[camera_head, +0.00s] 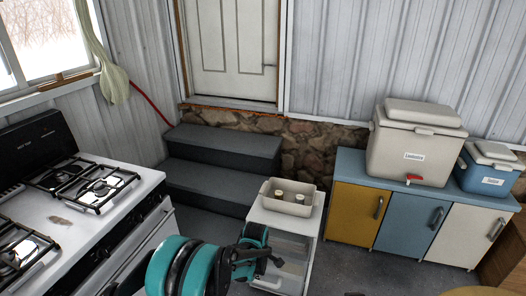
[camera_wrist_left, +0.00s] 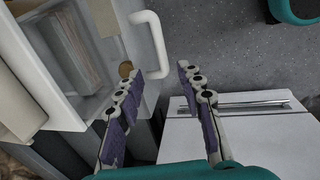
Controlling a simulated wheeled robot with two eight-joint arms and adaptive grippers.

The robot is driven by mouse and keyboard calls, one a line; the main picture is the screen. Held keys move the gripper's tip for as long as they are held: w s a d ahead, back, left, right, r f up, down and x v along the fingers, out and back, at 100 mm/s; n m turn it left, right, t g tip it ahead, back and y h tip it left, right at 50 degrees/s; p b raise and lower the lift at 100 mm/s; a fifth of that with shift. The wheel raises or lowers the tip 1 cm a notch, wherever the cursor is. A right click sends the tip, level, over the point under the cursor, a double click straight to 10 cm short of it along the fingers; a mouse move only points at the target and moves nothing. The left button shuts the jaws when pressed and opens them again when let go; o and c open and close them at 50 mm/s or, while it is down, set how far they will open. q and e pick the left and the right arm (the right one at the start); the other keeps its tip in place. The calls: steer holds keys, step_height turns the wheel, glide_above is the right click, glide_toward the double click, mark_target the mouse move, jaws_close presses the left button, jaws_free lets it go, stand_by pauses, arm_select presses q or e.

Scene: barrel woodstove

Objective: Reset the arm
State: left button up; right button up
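My left gripper (camera_head: 272,258) is teal and black and sits in front of the small white cabinet (camera_head: 310,245) in the head view. In the left wrist view the two purple-padded fingers (camera_wrist_left: 161,78) stand apart with nothing between them, so it is open and empty. A white drawer handle (camera_wrist_left: 157,45) is just beyond the fingers, apart from them as far as I can tell. My right gripper is not in view.
A grey tub (camera_head: 288,206) with two cups stands on the white cabinet. A white gas stove (camera_head: 130,215) is at left, grey steps (camera_head: 215,160) behind. Coloured cupboards (camera_head: 408,218) at right carry a beige cooler (camera_head: 390,150) and a blue cooler (camera_head: 485,180).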

arm_select(q)
steer(key=s+a+r+m+t, duration=0.1)
steer(key=s+a+r+m, duration=0.35)
steer(key=r, duration=0.55)
steer(key=s+a+r+m+t, duration=0.25)
steer(key=s+a+r, duration=0.35)
steer(key=r, duration=0.3)
steer(key=s+a+r+m+t, duration=0.1)
steer(key=s+a+m, duration=0.2)
steer(key=s, duration=0.4)
steer(key=s+a+r+m, duration=0.2)
steer(key=s+a+m, duration=0.1)
steer(key=s, duration=0.5)
steer(key=shift+a+m+t+y, duration=0.15)
steer(key=shift+m+t+y, duration=0.2)
steer(key=shift+m, duration=0.35)
